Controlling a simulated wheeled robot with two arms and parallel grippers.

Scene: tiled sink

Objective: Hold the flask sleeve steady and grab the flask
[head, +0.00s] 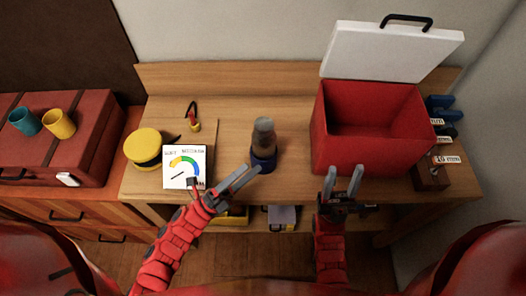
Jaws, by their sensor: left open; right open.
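The flask (264,134) is a grey-brown bottle standing upright on the wooden bench. Its lower part sits in a dark blue sleeve (263,161). My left gripper (246,177) is open, with its fingers pointing toward the sleeve from the front left; one fingertip is close to the sleeve, and I cannot tell whether it touches. My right gripper (342,181) is open and empty, at the front edge of the bench, right of the flask and in front of the red box.
A red box (345,157) with a raised white lid (391,51) stands right of the flask. A gauge card (185,158) and a yellow round container (143,146) stand left. A small red-and-black tool (194,121) lies behind them. The bench (236,114) around the flask is clear.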

